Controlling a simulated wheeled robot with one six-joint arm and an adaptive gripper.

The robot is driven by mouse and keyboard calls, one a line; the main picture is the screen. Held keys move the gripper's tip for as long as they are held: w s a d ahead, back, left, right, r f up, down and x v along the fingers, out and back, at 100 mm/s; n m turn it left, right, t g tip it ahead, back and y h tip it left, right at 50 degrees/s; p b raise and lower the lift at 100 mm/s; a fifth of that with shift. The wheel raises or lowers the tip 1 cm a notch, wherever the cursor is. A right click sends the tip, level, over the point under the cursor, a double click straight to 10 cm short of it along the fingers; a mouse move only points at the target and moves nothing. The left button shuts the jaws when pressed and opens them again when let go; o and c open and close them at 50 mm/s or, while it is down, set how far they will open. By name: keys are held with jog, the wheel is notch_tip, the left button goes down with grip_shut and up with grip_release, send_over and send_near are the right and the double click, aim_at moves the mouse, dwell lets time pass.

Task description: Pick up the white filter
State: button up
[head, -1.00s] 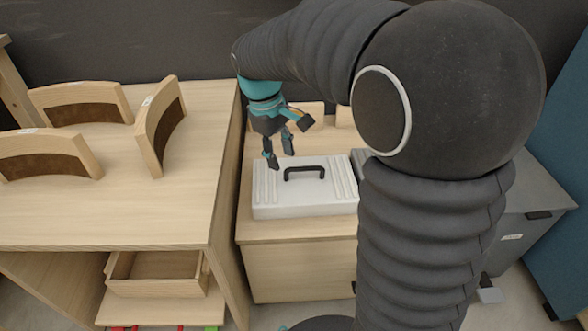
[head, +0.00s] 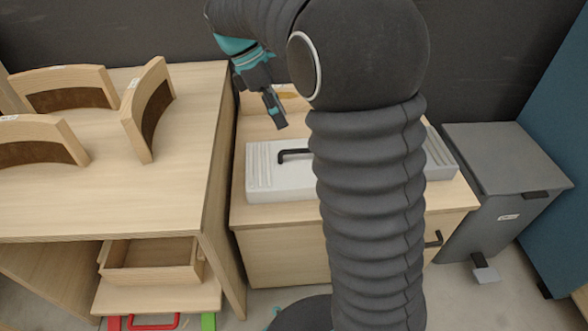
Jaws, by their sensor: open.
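The white filter (head: 262,178) is a long, low white box with ribbed ends and a black handle (head: 292,154) on top. It lies on a low wooden cabinet, and my arm hides its middle. A white ribbed part, seemingly its other end, shows right of my arm. My gripper (head: 276,108) is open and empty. It points down, above and behind the left part of the filter, apart from the handle.
A wooden desk (head: 110,200) with curved chair backs (head: 148,108) stands on the left, higher than the low cabinet (head: 275,255). A yellowish thing (head: 288,95) lies behind my gripper. A grey pedal bin (head: 500,200) and a blue panel (head: 560,140) stand on the right.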

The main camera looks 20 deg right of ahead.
aim_at(297, 150)
jog(key=b+x, duration=0.2)
jog(key=x, duration=0.8)
jog(key=shift+s+d+f, duration=0.1)
jog(key=shift+d+f, duration=0.05)
jog(key=shift+f, duration=0.2)
grip_shut()
